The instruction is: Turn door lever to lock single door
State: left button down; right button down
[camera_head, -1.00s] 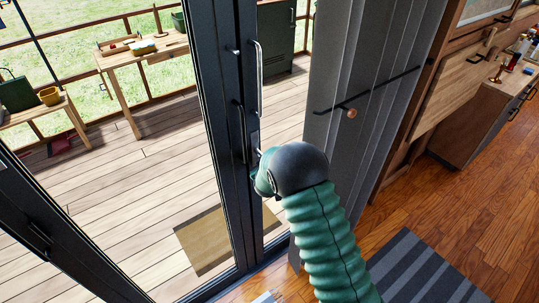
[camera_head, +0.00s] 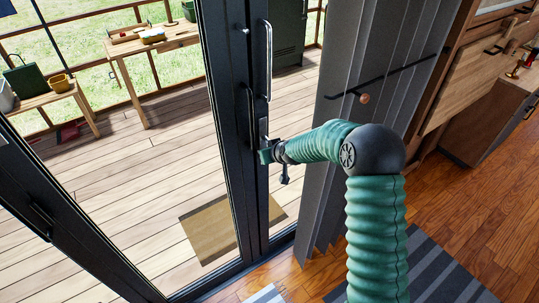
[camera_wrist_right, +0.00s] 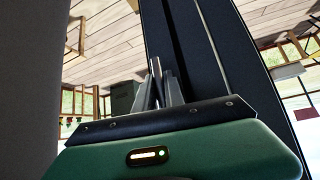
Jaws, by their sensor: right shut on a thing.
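The dark-framed glass single door (camera_head: 257,190) stands in front of me. A long upright silver pull handle (camera_head: 267,60) is on its frame. A small silver lever plate (camera_head: 263,128) sits below that handle, partly hidden by my gripper. My right gripper (camera_head: 264,151) is at the door frame just below the plate. In the right wrist view its two grey fingers (camera_wrist_right: 161,92) are closed around a thin silver piece, the door lever (camera_wrist_right: 156,70). The lever's exact angle is hard to tell. My left gripper is not in view.
A grey curtain (camera_head: 345,70) hangs just right of the door, close to my right arm. A wooden cabinet (camera_head: 480,125) stands farther right. A striped rug (camera_head: 425,270) lies on the wooden floor. A deck with wooden tables (camera_head: 160,50) shows through the glass.

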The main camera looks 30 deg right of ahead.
jog(key=shift+s+a+f, duration=0.15)
jog(key=shift+s+f, duration=0.05)
jog(key=shift+f, duration=0.25)
jog(key=c, duration=1.8)
grip_release()
jog(key=o, duration=0.4)
jog(key=shift+w, duration=0.2)
jog(key=shift+c, duration=0.2)
jog(key=shift+r, duration=0.15)
jog(key=shift+r, duration=0.1)
jog(key=shift+s+r, duration=0.2)
jog(key=shift+r, duration=0.05)
jog(key=d+p+v, duration=0.1)
jog(key=p+v, duration=0.1)
jog(key=v, duration=1.3)
jog(key=shift+s+a+r, duration=0.25)
jog(key=shift+a+r, duration=0.1)
